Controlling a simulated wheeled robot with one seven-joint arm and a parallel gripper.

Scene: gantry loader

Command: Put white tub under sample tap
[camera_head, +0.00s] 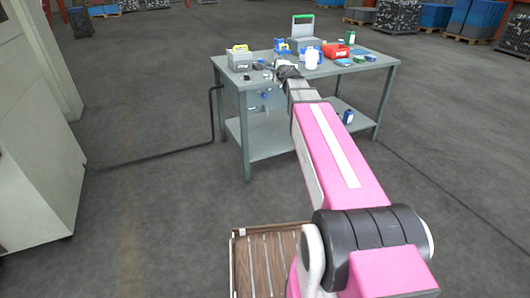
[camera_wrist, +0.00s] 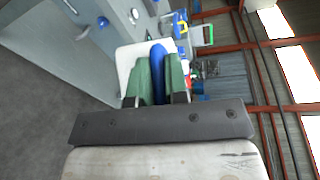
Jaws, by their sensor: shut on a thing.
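My gripper (camera_wrist: 160,88) has green fingers and is shut on a blue part of the white tub (camera_wrist: 131,62), seen close up in the wrist view. The fingers hide part of the tub. In the head view my dark gripper (camera_head: 287,73) is at the front edge of the workbench, and I cannot make out the held tub there. The sample tap, with a blue knob (camera_head: 265,96), is on the bench's front panel, below and left of my gripper. The tap also shows in the wrist view (camera_wrist: 103,22), apart from the tub.
The grey workbench (camera_head: 382,62) carries a yellow-handled box (camera_head: 240,60), a green-handled case (camera_head: 303,44), a red box (camera_head: 336,51) and a white container (camera_head: 312,60). A blue can (camera_head: 348,117) stands on its lower shelf. A dark hose (camera_head: 160,159) runs left across the floor.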

